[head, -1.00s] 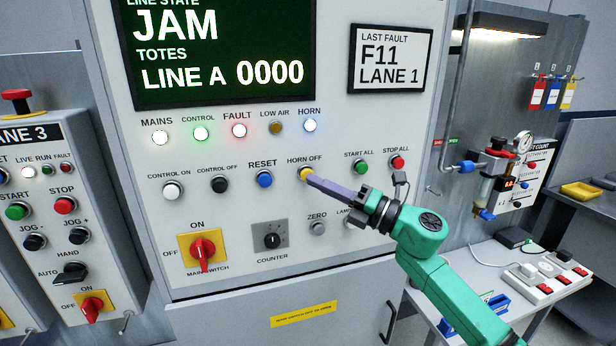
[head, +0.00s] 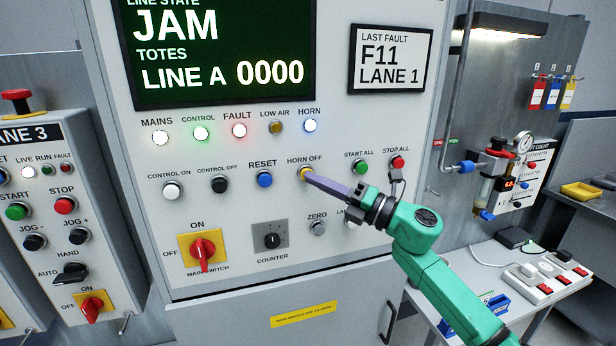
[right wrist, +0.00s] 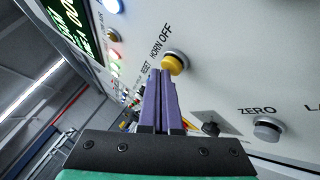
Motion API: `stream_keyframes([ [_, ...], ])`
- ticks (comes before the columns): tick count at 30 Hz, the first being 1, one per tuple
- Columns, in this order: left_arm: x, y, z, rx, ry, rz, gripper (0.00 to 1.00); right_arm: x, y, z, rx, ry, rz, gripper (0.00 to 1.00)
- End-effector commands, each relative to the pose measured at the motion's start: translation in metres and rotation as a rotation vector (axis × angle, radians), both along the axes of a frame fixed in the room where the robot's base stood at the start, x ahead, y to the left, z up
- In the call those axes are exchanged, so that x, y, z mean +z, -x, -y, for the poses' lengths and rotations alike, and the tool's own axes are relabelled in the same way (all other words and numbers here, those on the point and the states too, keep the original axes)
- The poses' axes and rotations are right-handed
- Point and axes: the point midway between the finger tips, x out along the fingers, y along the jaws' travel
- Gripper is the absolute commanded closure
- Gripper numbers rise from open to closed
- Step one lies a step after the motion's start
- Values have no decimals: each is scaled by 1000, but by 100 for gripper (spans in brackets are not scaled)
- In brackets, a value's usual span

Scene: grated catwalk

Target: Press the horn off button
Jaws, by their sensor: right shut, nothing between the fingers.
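The yellow horn off button (head: 305,174) sits on the grey panel under its HORN OFF label. In the right wrist view the yellow button (right wrist: 173,64) is just beyond the purple fingertips. My right gripper (head: 312,178) is shut and empty, its tips at the button's lower right edge, close to or touching it; I cannot tell which. The fingers also show in the right wrist view (right wrist: 161,76). The white HORN lamp (head: 310,125) above is lit. My left gripper is not in view.
The blue reset button (head: 264,179) is left of the horn off button. The green start all button (head: 361,168) and red stop all button (head: 398,162) are to its right. The grey zero button (head: 318,227) is below. The red main switch (head: 203,248) is lower left.

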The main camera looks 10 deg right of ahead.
Motion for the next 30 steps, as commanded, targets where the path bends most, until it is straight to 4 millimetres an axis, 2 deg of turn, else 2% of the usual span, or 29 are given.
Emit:
stream_keyframes([
  [30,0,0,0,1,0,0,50,0,-10,-1,-1,-1,0,100],
])
